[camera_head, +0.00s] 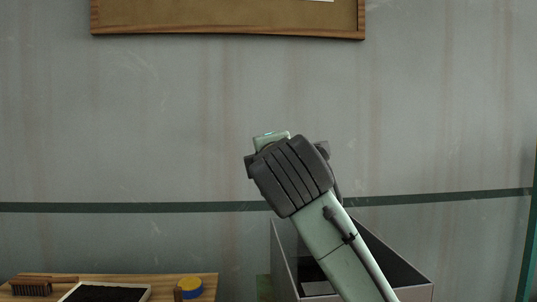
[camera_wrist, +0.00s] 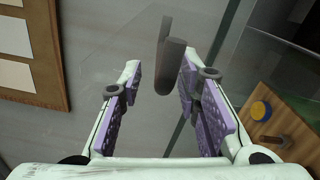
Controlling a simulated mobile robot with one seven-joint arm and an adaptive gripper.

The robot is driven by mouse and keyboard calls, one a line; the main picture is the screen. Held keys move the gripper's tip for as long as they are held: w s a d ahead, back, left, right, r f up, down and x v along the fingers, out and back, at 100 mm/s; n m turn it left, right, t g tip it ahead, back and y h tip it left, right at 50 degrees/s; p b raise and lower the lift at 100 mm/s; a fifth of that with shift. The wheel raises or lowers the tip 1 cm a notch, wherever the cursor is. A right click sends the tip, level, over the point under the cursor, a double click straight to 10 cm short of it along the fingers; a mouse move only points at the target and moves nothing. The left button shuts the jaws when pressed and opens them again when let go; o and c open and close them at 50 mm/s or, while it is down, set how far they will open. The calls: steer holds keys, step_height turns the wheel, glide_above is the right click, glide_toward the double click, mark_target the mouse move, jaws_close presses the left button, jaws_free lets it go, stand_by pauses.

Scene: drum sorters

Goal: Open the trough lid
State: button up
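My gripper (camera_wrist: 163,90) is open in the wrist view, its two purple-padded fingers apart. A dark grey, rounded bar-like handle (camera_wrist: 171,68) shows between and beyond the fingertips, and the fingers are not closed on it. I cannot tell how far it is from them. A faint see-through surface seems to lie around it, but a lid is hard to make out. In the head view a grey, box-like trough (camera_head: 283,262) stands at lower right, partly hidden behind my arm. Its dark inside shows. My fingers are hidden by my wrist there.
A wooden bench (camera_head: 210,282) at lower left holds a brush (camera_head: 32,287), a dark tray (camera_head: 105,293) and a yellow-and-blue round tin (camera_head: 188,287). A wood-framed board (camera_head: 230,22) hangs on the grey wall above. The air left of my arm is free.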

steer(key=shift+f, duration=0.1)
steer(key=s, duration=1.2)
steer(key=shift+d, duration=0.25)
